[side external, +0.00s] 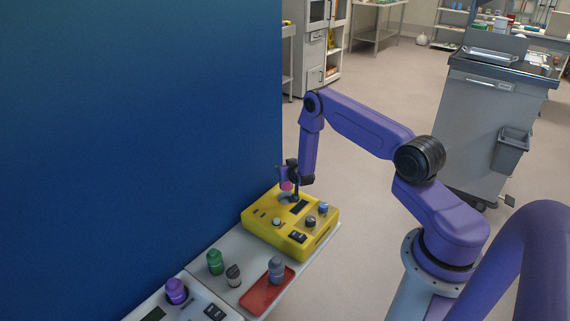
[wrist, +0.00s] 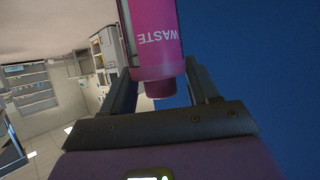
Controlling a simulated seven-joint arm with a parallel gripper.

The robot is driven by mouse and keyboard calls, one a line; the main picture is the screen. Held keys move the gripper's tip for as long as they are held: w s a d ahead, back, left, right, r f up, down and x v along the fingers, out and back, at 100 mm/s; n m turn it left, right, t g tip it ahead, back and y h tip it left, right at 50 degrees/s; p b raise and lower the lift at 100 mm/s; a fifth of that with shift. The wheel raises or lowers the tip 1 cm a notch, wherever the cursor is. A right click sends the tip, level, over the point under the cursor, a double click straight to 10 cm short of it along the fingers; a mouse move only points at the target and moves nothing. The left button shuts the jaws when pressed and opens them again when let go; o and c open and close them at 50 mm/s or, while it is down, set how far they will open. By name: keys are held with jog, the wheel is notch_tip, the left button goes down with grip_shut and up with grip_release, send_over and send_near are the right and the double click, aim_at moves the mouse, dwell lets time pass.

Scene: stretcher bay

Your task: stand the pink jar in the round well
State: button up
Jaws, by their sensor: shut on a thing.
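The pink jar (wrist: 156,50) is between the two fingers of my gripper (wrist: 163,80) in the wrist view. It has the word WASTE on it, upside down in that view, and its narrower end points toward my palm. In the side view my gripper (side external: 292,177) is shut on the jar (side external: 286,185), just above the back left part of the yellow case (side external: 262,233). A greyish round patch (side external: 285,197) shows on the case under the jar, partly covered; I cannot tell for sure that it is the round well. The gap between jar and case is too small to judge.
A tall blue wall (side external: 140,130) stands close on the left. Knobs and a dark screen are on the yellow case. In front are a green jar (side external: 215,262), a small grey jar (side external: 233,276), a grey jar (side external: 277,268) on a red tray (side external: 258,297), and a purple jar (side external: 176,291).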

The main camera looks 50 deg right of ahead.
aim_at(288, 187)
jog(key=shift+f, duration=3.45)
jog(key=shift+f, duration=0.6)
jog(key=o, duration=0.8)
jog(key=shift+v, duration=5.5)
jog(key=shift+w+a, duration=0.1)
